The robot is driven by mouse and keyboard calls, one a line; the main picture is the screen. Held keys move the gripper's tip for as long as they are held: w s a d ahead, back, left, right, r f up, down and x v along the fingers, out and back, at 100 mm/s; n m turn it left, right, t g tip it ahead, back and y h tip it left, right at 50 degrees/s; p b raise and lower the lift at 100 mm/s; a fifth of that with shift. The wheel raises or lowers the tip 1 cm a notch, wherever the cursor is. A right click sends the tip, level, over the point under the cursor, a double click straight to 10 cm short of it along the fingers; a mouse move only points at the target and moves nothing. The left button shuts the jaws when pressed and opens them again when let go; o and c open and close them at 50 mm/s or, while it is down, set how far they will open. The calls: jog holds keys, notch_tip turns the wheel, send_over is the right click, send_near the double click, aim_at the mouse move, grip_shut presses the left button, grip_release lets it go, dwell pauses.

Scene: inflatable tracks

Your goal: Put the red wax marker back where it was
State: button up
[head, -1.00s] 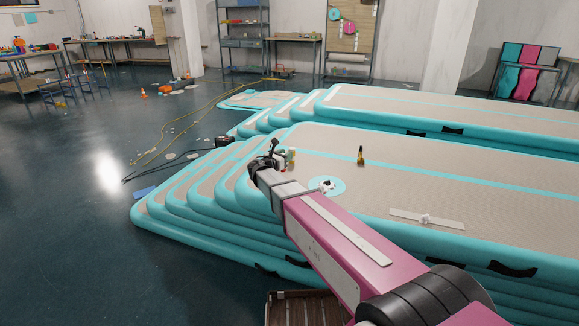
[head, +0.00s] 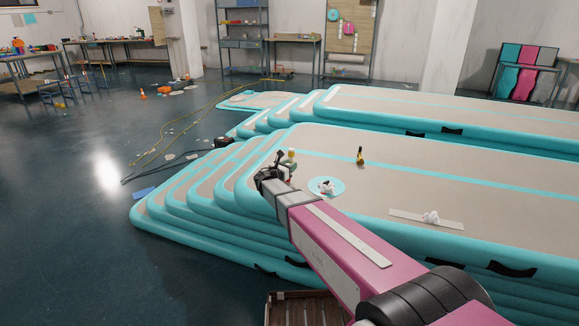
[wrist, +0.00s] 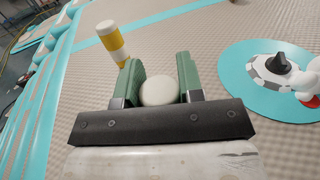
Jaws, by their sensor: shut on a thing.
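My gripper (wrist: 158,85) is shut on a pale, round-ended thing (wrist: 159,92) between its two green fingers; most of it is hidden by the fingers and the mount. I see no red on it, so I cannot tell if it is the red wax marker. In the head view my gripper (head: 284,165) is small, over the left part of the near inflatable track (head: 420,185). A yellow-and-white striped upright thing (wrist: 112,44) stands just beyond the left finger. A turquoise disc (wrist: 238,72) lies to the right, bearing a black-knobbed thing (wrist: 278,66) and a white thing with a red part (wrist: 308,84).
A small dark-and-yellow bottle-like thing (head: 360,156) stands farther back on the track. A pale strip (head: 400,214) with a white thing on it lies to the right. The track's left end steps down to the floor. Much of the track top is clear.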

jog(key=o, duration=0.9)
jog(key=v, duration=1.2)
jog(key=shift+r, duration=0.15)
